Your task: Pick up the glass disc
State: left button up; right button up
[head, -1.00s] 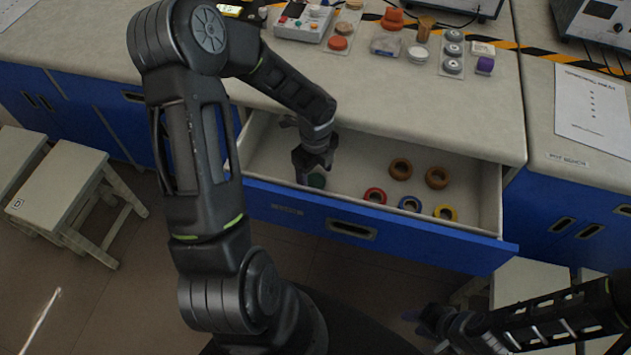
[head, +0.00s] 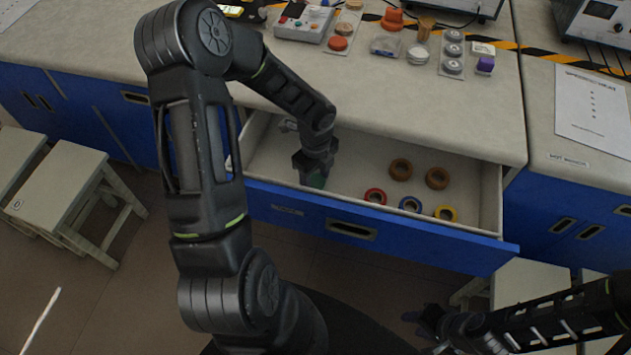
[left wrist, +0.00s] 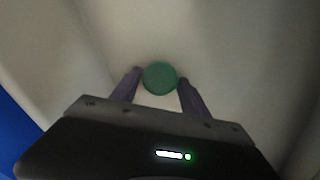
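The glass disc is a round green disc, seen in the left wrist view (left wrist: 160,77) right between the fingertips. My left gripper (head: 311,172) points down into the drawer. Its two dark fingers (left wrist: 160,84) flank the disc closely, one on each side; whether they press on it cannot be made out. My right gripper (head: 425,325) is low at the right, apart from the drawer, dark and too unclear to read.
Two brown rings (head: 419,174) and red, blue and yellow rings (head: 410,204) lie in the drawer's middle and right. The worktop (head: 400,110) above holds several small items. Stools (head: 65,185) stand at left.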

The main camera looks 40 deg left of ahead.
aim_at(316, 181)
pick_arm(q)
jog(key=c, duration=1)
jog(key=shift+c, duration=0.2)
jog(key=shift+r, duration=0.1)
notch_tip(316, 181, up, 10)
jog(key=p, duration=0.1)
